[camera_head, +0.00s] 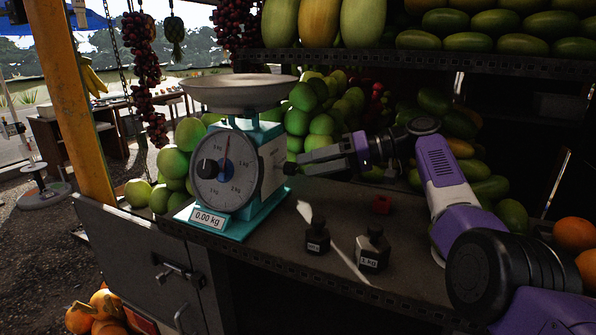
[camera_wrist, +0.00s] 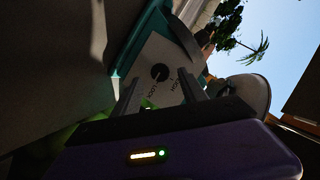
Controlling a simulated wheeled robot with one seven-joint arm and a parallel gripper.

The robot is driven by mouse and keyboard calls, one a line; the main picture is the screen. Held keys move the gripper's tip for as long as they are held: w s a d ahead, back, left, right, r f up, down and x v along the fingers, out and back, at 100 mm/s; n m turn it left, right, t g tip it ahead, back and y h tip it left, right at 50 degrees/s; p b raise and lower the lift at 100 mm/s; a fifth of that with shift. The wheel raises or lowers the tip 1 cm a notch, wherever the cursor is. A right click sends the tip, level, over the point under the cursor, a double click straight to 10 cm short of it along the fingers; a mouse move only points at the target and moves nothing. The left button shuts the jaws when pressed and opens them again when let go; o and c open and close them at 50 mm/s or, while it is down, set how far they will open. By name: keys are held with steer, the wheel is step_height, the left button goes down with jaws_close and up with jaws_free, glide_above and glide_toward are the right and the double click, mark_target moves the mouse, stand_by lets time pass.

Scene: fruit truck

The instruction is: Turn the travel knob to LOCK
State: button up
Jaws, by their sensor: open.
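A teal and white dial scale (camera_head: 252,180) stands on the shelf with a wide metal pan on top and a card reading 0.00 kg. In the wrist view, the travel knob (camera_wrist: 159,72) is a small round black knob on the scale's white side panel. Printed labels flank it, one seeming to read LOCK; which one the knob points to cannot be told. My gripper (camera_head: 301,163) is at the scale's right side, pointing at that panel. In the wrist view, my gripper (camera_wrist: 158,80) is open, with one finger on each side of the knob. Contact cannot be told.
Two black weights, the left one (camera_head: 317,237) and the right one (camera_head: 372,251), stand on the shelf in front of my arm. Green fruit (camera_head: 307,120) is piled behind the scale.

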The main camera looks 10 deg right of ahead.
steer(key=v, duration=0.2)
steer(key=shift+s+d+r, duration=0.1)
steer(key=shift+s+d, duration=0.05)
steer(key=shift+d, duration=0.2)
